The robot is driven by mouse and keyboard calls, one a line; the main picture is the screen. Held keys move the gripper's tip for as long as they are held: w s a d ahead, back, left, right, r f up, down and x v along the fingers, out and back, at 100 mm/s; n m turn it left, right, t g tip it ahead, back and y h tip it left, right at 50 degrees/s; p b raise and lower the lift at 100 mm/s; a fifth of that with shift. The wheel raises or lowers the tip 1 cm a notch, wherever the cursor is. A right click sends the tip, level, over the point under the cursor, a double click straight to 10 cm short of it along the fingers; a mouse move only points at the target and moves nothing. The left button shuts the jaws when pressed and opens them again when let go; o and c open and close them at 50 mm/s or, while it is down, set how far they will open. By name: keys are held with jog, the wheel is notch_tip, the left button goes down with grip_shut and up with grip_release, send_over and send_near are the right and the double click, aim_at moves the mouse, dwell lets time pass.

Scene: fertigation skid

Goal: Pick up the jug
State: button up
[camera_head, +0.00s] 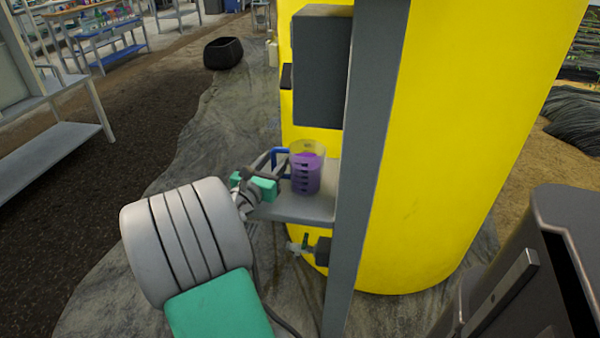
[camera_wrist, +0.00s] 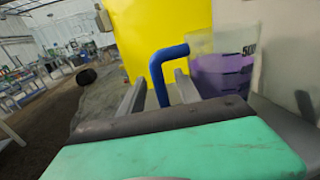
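The jug (camera_head: 306,170) is a clear measuring jug with purple liquid and a blue handle on its left. It stands upright on a small grey shelf (camera_head: 298,208) beside the yellow tank. In the wrist view the jug (camera_wrist: 222,72) is at the right, with its blue handle (camera_wrist: 158,75) reaching down towards my gripper. My gripper (camera_wrist: 160,92) is open, its two grey fingers apart on either side of the handle's upright part. In the head view my gripper (camera_head: 279,174) is at the handle, just left of the jug; its fingertips are partly hard to make out.
A large yellow tank (camera_head: 460,130) stands behind the shelf. A grey post (camera_head: 365,150) rises close to the right of the jug, and a grey box (camera_head: 322,70) hangs above it. A valve (camera_head: 305,246) sits below the shelf. The floor to the left is open.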

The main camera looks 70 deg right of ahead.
jog(key=d, duration=0.2)
jog(key=shift+d, duration=0.4)
jog(key=shift+c, duration=0.3)
grip_shut()
dwell(0.7)
